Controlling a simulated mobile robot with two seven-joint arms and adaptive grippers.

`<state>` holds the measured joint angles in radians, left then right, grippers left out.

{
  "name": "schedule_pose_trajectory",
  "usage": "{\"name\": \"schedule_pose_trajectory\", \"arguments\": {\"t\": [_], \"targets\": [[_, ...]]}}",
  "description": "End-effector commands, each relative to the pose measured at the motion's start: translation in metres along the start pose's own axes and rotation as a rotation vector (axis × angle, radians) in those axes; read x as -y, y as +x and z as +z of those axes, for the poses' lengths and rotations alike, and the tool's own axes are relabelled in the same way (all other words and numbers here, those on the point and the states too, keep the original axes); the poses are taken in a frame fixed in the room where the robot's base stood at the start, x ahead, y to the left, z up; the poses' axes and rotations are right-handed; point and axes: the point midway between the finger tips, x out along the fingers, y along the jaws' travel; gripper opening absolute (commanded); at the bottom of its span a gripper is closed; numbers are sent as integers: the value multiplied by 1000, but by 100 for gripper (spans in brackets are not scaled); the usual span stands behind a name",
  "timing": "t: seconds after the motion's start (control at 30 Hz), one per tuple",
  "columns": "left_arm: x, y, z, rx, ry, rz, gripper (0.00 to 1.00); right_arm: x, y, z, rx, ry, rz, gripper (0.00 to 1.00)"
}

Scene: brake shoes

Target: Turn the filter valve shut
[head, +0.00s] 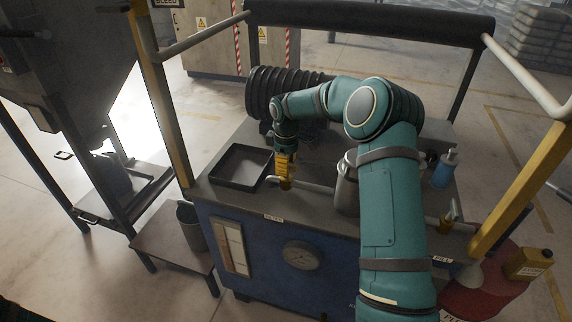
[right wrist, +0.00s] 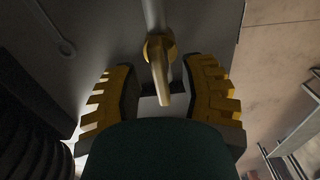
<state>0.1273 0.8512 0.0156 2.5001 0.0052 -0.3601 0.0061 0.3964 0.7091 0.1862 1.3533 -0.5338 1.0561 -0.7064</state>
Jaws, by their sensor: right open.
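The filter valve (head: 286,184) is a small brass valve on a grey pipe at the front of the workbench, behind the label reading FILTER. In the right wrist view its pale yellow lever (right wrist: 160,78) lies roughly in line with the pipe (right wrist: 153,14). My right gripper (head: 285,172) has yellow ridged fingers and points down right at the valve. In the right wrist view the gripper (right wrist: 163,92) is open, with one finger on each side of the lever and a gap to both. My left gripper is out of view.
A black tray (head: 241,184) lies just left of the valve. A metal pot (head: 346,190) stands right of it, partly hidden by my arm. A blue bottle (head: 444,169) and another brass valve (head: 446,222) by the FILL label are further right. A black ribbed hose (head: 270,92) lies behind.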

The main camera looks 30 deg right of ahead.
Motion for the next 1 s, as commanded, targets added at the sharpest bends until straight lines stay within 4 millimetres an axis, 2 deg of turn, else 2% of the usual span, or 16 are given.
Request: {"name": "schedule_pose_trajectory", "arguments": {"t": [0.03, 0.1, 0.13, 0.67, 1.0], "targets": [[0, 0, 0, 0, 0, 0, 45, 0, 0, 0, 0, 0, 0, 30], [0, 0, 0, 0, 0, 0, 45, 0, 0, 0, 0, 0, 0, 6], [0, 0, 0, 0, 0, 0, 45, 0, 0, 0, 0, 0, 0, 0], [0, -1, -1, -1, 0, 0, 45, 0, 1, 0, 1, 43, -2, 0], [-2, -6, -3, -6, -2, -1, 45, 1, 1, 0, 3, 270, -2, 0]]}}
